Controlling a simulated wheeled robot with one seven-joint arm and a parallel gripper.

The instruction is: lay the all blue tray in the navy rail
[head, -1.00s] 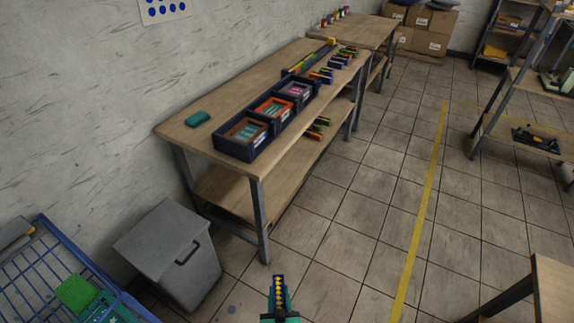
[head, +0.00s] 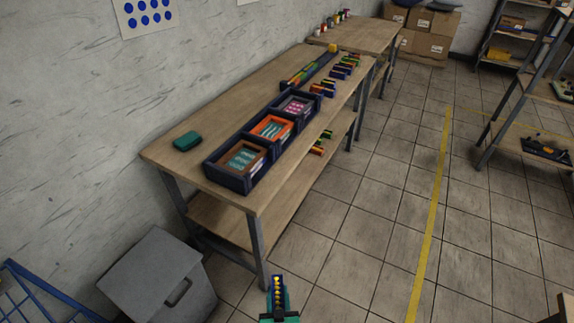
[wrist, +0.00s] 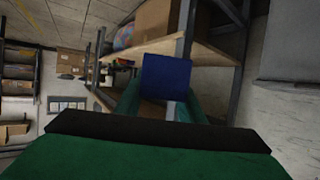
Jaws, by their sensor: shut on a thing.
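My gripper (head: 279,317) is at the bottom of the head view, over the floor in front of the workbench. It is shut on a small narrow blue tray (head: 278,292) with a row of yellow spots along its top. In the wrist view the tray's plain blue face (wrist: 166,77) shows between the teal fingers. The navy rail (head: 309,70) lies on the bench's far part, with coloured pieces along it and a yellow piece at its far end. The held tray is well apart from the rail.
Several small coloured trays (head: 339,73) lie right of the rail. Navy bins (head: 232,180) with framed cards stand along the bench's front edge. A teal block (head: 187,141) lies at its near left. A grey bin (head: 158,278) stands below. The floor (head: 385,200) to the right is clear.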

